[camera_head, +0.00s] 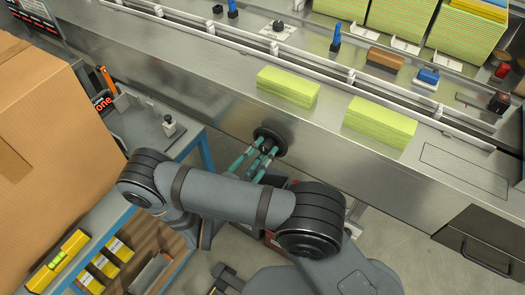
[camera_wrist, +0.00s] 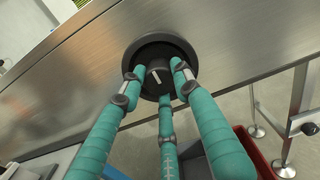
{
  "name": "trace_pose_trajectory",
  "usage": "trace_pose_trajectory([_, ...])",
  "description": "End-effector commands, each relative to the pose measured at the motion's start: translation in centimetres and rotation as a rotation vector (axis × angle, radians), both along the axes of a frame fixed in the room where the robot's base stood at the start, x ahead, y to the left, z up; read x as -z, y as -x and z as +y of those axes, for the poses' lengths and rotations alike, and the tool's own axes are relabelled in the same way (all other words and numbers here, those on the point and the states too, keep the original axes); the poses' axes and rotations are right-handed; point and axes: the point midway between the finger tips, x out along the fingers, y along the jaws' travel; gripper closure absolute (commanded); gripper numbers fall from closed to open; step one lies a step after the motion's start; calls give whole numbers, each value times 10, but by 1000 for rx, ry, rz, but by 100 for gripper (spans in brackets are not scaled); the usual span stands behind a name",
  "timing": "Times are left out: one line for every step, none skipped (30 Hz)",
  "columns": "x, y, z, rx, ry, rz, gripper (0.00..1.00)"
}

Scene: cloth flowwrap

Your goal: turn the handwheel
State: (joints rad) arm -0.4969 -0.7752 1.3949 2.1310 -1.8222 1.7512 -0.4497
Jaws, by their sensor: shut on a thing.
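The handwheel (camera_head: 273,133) is a round black wheel on the front steel face of the long machine. In the wrist view the handwheel (camera_wrist: 160,42) has a dark rim and a raised centre hub (camera_wrist: 158,84) with a white pointer line, tilted slightly from vertical. My gripper (camera_head: 259,152) has teal fingers with dark joints, reaching to the wheel from below. In the wrist view my gripper (camera_wrist: 153,76) is shut on the handwheel, with one finger at the left, one at the right and one below the hub. The fingers hide part of the rim.
Lime-green cloth stacks (camera_head: 288,87) lie on the machine's top edge above the wheel. A red bin (camera_wrist: 252,150) is below right of the wheel. Bare floor shows at lower right.

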Motion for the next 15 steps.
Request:
trace_pose_trajectory([-2, 0, 0, 1, 3, -4, 95])
trace_pose_trajectory([-2, 0, 0, 1, 3, -4, 95])
trace_pose_trajectory([-2, 0, 0, 1, 3, -4, 95])
trace_pose_trajectory([-2, 0, 0, 1, 3, -4, 95])
trace_pose_trajectory([-2, 0, 0, 1, 3, -4, 95])
trace_pose_trajectory([-2, 0, 0, 1, 2, -5, 95])
trace_pose_trajectory([-2, 0, 0, 1, 2, -5, 95])
trace_pose_trajectory([-2, 0, 0, 1, 2, -5, 95])
trace_pose_trajectory([-2, 0, 0, 1, 2, -5, 95])
trace_pose_trajectory([-2, 0, 0, 1, 2, -5, 68])
trace_pose_trajectory([-2, 0, 0, 1, 2, -5, 66])
trace_pose_trajectory([-2, 0, 0, 1, 1, -6, 64])
trace_pose_trajectory([-2, 0, 0, 0, 2, -5, 62])
trace_pose_trajectory([-2, 0, 0, 0, 2, -4, 60])
trace_pose_trajectory([-2, 0, 0, 0, 2, -4, 58])
